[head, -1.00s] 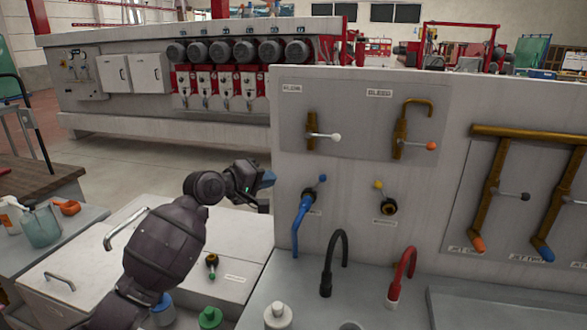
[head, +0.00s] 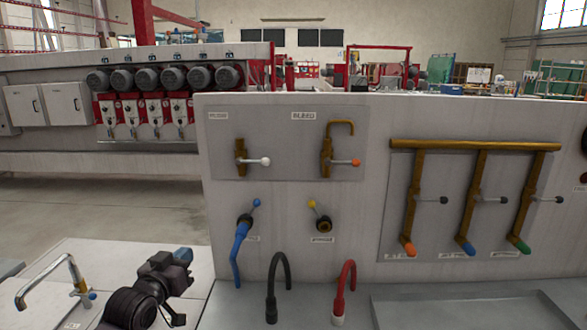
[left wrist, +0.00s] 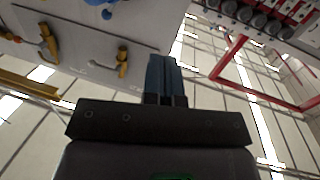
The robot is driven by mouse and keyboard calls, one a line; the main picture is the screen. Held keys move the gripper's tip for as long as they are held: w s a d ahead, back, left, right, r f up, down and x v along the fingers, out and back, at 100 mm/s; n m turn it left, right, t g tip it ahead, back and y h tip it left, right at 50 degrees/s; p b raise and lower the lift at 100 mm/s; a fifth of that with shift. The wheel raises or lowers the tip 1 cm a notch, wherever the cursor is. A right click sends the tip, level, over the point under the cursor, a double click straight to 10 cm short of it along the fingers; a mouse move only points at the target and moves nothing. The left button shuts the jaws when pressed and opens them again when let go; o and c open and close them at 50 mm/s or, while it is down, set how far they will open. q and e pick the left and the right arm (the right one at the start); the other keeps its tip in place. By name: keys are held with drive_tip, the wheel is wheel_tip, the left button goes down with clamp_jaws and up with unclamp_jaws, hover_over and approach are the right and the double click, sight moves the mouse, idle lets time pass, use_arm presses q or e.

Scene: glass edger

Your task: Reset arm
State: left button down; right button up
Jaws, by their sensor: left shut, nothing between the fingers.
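My left gripper (head: 180,256) is at the lower left of the head view, over the white cabinet top (head: 95,260) and left of the grey valve panel's lower left edge. Its blue fingers are together and empty. In the left wrist view the closed fingers (left wrist: 162,80) point up the picture, with nothing between them. My right gripper is not in view.
The grey valve panel (head: 290,225) carries brass valves, with blue, black (head: 278,285) and red (head: 345,290) hoses near its base. A metal faucet (head: 50,278) stands left of my gripper. A machine with several motors (head: 145,77) is behind.

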use_arm(q)
drive_tip(key=s+a+f+g+y, duration=0.1)
drive_tip(key=s+f+g+y, duration=0.1)
drive_tip(key=s+f, duration=1.1)
drive_tip(key=s+a+f+g+y, duration=0.2)
drive_tip(key=s+f+g, duration=0.1)
drive_tip(key=s+f, duration=1.1)
drive_tip(key=s, duration=0.5)
drive_tip(key=shift+a+n+g, duration=0.15)
drive_tip(key=shift+n+g, duration=0.15)
drive_tip(key=shift+n, duration=0.1)
drive_tip(key=c, duration=1.8)
unclamp_jaws()
drive_tip(key=shift+f, duration=0.1)
drive_tip(key=shift+c, duration=0.2)
